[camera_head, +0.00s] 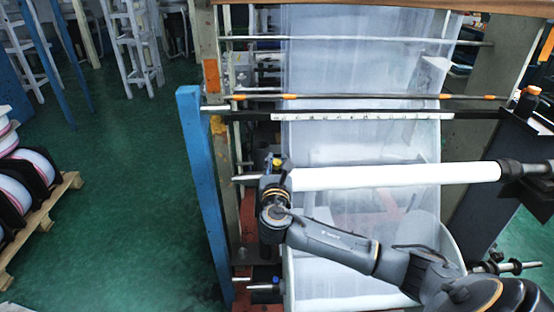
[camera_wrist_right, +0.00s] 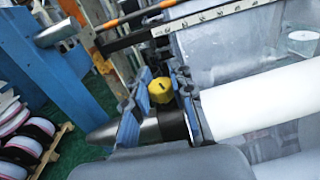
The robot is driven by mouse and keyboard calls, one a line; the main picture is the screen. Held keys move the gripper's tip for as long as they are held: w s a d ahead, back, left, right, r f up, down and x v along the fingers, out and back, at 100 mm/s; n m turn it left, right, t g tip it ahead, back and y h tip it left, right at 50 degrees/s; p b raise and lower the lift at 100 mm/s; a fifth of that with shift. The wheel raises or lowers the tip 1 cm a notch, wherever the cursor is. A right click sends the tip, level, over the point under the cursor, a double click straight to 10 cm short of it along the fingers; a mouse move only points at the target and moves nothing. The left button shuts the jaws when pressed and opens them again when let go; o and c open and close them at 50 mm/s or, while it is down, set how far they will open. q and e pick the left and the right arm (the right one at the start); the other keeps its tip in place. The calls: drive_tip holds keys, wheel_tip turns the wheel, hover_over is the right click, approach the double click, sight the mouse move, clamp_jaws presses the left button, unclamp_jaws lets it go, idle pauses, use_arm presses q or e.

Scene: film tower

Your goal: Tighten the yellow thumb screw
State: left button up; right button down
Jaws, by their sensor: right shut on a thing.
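The yellow thumb screw (camera_head: 277,162) shows as a small spot at the left end of the white roll (camera_head: 395,175). In the right wrist view the yellow thumb screw (camera_wrist_right: 160,91) stands up by a black collar (camera_wrist_right: 172,126) on a grey metal shaft. My right gripper (camera_head: 275,172) reaches this end of the roll from the front. In the right wrist view the right gripper (camera_wrist_right: 162,82) has one finger on each side of the screw and is shut on it. The exact finger contact is partly hidden. My left gripper is not in view.
A blue post (camera_head: 203,200) stands left of the roll end, close to my right gripper. A rail with a white scale (camera_head: 365,116) crosses above the roll. A clear film web (camera_head: 350,60) hangs behind. A pallet (camera_head: 40,222) with reels is at the far left; green floor between is free.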

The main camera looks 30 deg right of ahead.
drive_tip(key=m+g+h+p, duration=0.1)
drive_tip(key=m+g+h, duration=0.2)
drive_tip(key=g+h, duration=0.1)
drive_tip(key=shift+a+m, duration=0.1)
drive_tip(key=shift+m, duration=0.3)
drive_tip(key=m+g+h, duration=0.1)
drive_tip(key=m+g, duration=0.1)
drive_tip(key=shift+w+g+h, duration=0.1)
drive_tip(key=shift+g+h, duration=0.2)
drive_tip(key=shift+f+m+g+h, duration=0.1)
drive_tip(key=shift+m+g+h, duration=0.4)
drive_tip(key=shift+m+g, duration=0.5)
drive_tip(key=m+g+b, duration=0.1)
drive_tip(key=m+g, duration=0.1)
drive_tip(key=g, duration=0.2)
drive_tip(key=shift+f+g+h+b, duration=0.1)
drive_tip(key=shift+g+h+b, duration=0.2)
drive_tip(key=shift+h+b, duration=0.1)
drive_tip(key=m+g+b, duration=0.2)
drive_tip(key=g, duration=0.1)
drive_tip(key=shift+m+b, duration=0.3)
drive_tip(key=shift+m, duration=0.1)
drive_tip(key=shift+m+g+b, duration=0.4)
drive_tip(key=shift+g+b, duration=0.1)
drive_tip(key=shift+g, duration=0.5)
drive_tip(key=shift+r, duration=0.2)
drive_tip(key=c, duration=1.1)
unclamp_jaws()
